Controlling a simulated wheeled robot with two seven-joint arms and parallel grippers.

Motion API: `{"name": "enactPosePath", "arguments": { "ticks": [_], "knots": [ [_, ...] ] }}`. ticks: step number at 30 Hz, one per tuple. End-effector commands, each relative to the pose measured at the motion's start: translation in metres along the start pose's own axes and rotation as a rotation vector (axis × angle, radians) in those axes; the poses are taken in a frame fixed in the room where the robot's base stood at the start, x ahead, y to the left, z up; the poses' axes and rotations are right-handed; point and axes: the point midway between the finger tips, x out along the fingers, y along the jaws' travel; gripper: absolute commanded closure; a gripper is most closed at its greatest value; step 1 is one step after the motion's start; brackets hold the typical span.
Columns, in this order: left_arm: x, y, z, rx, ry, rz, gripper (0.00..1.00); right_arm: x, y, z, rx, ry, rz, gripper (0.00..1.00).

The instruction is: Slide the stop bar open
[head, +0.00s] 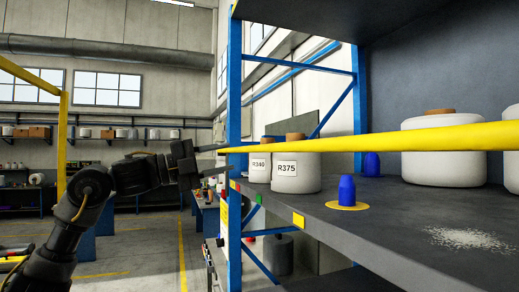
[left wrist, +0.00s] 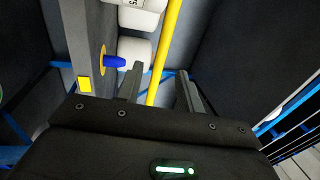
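The yellow stop bar (head: 370,142) runs across the front of the shelf in the head view, from the right edge to near the blue post at left. My left gripper (head: 214,161) is near the bar's left end. In the left wrist view, the stop bar (left wrist: 171,40) runs down between the two spread fingers of my left gripper (left wrist: 160,70). There are gaps between the bar and the fingers, so the gripper is open and not clamped on it. My right gripper is in neither view.
Behind the bar, the grey shelf (head: 390,215) holds white bobbins labelled R340 (head: 260,168) and R375 (head: 297,172), larger white bobbins (head: 440,160), and a blue peg (head: 347,190) on a yellow disc. The blue rack post (head: 235,100) stands close to my left gripper.

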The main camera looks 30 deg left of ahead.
Motion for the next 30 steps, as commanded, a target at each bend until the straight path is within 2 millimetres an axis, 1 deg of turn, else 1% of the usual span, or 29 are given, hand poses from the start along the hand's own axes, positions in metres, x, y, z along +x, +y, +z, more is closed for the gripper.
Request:
{"name": "enactPosePath", "arguments": {
  "ticks": [1, 5, 9, 15, 18, 21, 29, 30],
  "knots": [
    [0.007, -0.004, -0.001, -0.002, 0.003, 0.000, 0.62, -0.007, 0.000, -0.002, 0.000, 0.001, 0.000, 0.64],
    [0.030, -0.006, -0.001, -0.003, 0.003, 0.000, 0.62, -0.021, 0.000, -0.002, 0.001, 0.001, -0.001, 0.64],
    [0.057, -0.006, 0.000, -0.002, 0.002, -0.001, 0.62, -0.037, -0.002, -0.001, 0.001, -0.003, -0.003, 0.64],
    [0.087, -0.005, 0.001, -0.003, 0.000, -0.001, 0.62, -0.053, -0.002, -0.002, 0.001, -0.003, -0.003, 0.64],
    [0.096, -0.003, 0.001, -0.002, 0.000, -0.002, 0.62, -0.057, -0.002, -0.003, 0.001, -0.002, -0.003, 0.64],
    [0.100, -0.002, 0.001, -0.001, -0.001, -0.003, 0.62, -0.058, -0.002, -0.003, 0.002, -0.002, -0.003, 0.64],
    [0.102, -0.001, 0.001, -0.001, -0.002, -0.003, 0.62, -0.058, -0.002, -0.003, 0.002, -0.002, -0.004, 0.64],
    [0.102, -0.001, 0.001, -0.001, -0.002, -0.003, 0.64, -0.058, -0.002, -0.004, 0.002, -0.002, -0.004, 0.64]
  ]
}}
